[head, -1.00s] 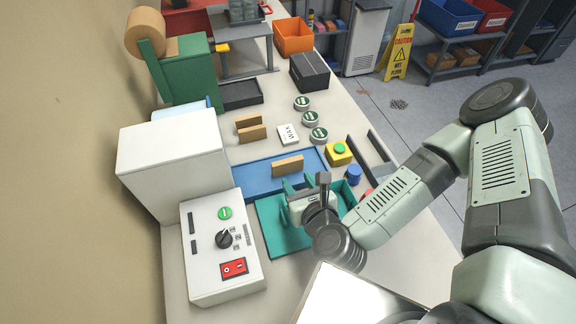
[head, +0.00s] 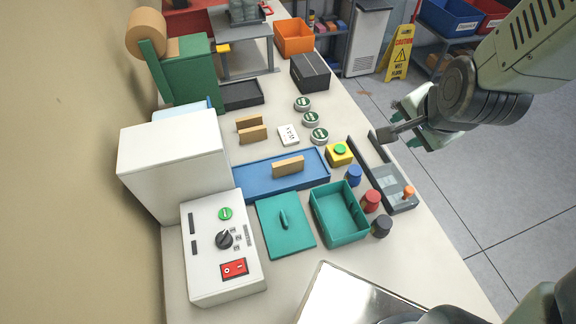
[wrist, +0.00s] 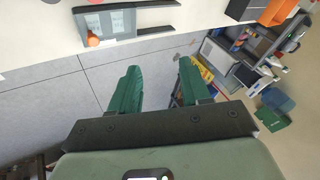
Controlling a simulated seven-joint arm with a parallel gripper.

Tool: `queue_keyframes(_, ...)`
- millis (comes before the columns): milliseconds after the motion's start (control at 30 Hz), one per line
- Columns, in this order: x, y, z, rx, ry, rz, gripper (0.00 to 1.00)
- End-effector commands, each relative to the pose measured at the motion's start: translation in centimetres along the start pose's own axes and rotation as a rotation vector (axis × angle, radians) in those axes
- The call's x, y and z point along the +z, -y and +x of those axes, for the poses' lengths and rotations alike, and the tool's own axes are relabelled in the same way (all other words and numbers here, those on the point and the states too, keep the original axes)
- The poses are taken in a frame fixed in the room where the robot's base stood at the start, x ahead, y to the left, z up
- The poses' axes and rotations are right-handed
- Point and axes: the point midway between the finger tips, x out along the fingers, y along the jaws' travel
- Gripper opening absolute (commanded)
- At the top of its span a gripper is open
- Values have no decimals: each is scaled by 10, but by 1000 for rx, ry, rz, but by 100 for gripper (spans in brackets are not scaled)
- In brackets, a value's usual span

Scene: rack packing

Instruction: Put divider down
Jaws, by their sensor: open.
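A tan wooden divider (head: 288,166) stands upright on the long blue tray (head: 250,178), with nothing holding it. Two more tan dividers (head: 252,135) stand side by side on the table behind the tray. My gripper (head: 410,125) is up at the right, past the table's right edge, well apart from the dividers. In the wrist view my gripper (wrist: 158,68) has its two green fingers spread with nothing between them. It faces the floor and the table edge there. No divider shows in the wrist view.
In front of the blue tray are a teal lid (head: 284,238) with a handle and an empty teal box (head: 340,232). Blue, red and dark knobs (head: 370,201) and a grey device (head: 392,188) line the right edge. A white control box (head: 222,275) is at the left.

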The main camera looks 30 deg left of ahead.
Motion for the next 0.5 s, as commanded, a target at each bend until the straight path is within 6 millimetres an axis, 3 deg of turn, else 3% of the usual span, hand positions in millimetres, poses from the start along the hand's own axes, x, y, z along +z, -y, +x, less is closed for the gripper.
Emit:
queue_keyframes(33,-14,0,-25,26,-36,-63,47)
queue_keyframes(200,-31,-10,-88,123,-70,-222,47)
queue_keyframes(500,-32,-20,-156,196,-60,-357,47)
